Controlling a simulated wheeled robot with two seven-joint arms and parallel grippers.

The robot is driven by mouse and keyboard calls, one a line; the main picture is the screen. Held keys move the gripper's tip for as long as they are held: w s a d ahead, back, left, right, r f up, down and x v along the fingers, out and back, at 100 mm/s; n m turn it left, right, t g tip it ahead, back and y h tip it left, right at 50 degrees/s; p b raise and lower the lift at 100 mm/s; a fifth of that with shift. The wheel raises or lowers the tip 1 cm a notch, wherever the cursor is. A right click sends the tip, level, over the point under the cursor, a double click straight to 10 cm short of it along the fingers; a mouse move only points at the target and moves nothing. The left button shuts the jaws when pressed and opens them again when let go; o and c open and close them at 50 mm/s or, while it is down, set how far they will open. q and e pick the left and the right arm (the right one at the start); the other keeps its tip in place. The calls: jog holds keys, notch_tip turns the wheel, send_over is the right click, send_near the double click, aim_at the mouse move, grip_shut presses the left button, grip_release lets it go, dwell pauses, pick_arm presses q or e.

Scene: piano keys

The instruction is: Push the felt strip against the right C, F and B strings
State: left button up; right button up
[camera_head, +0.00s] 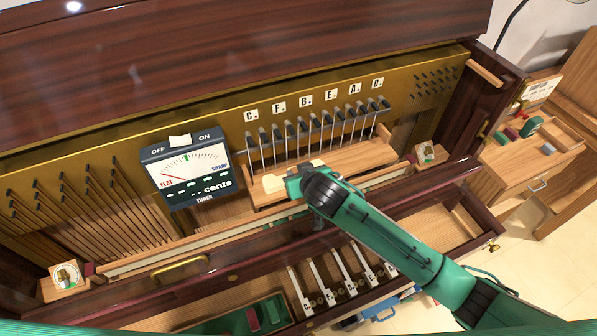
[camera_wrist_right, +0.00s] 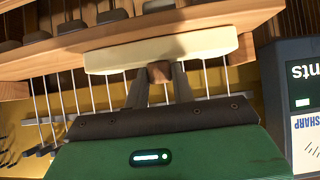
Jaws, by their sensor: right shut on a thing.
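The cream felt strip (camera_wrist_right: 205,45) crosses the wrist view in front of the thin strings (camera_wrist_right: 75,92), along the wooden rail (camera_wrist_right: 225,14). It also shows in the head view (camera_head: 271,184), beside my right gripper. My right gripper (camera_wrist_right: 160,80) is shut on the strip's small brown grip block. Its fingertips are mostly hidden by my arm in the head view. Whether the felt touches the strings cannot be told. The C (camera_head: 251,114), F (camera_head: 279,106) and B (camera_head: 304,96) labels sit above pairs of dark pins and strings. My left gripper is not in view.
A tuner (camera_head: 170,192) stands close left of the strip, its needle left near FLAT. Small dial boxes (camera_head: 65,281) (camera_head: 427,154) sit at the ledge ends. A side desk (camera_head: 530,160) stands right.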

jog(key=shift+w+a, duration=0.35)
jog(key=shift+w, duration=0.45)
jog(key=shift+w+a, duration=0.3)
jog(key=shift+w, duration=0.45)
dwell(0.5)
jog(key=o, duration=0.9)
jog(key=s+p, duration=0.1)
jog(key=s+d+p, duration=0.1)
jog(key=s+r+p, duration=0.1)
jog(key=shift+s+d+r, duration=0.1)
jog(key=shift+s+d, duration=0.15)
jog(key=shift+s, duration=0.05)
jog(key=s, duration=0.1)
jog(key=s+d+p, duration=0.1)
jog(key=s+p, duration=0.1)
jog(key=shift+s+d+r, duration=0.3)
jog(key=shift+s+r, duration=0.05)
jog(key=shift+r, duration=0.05)
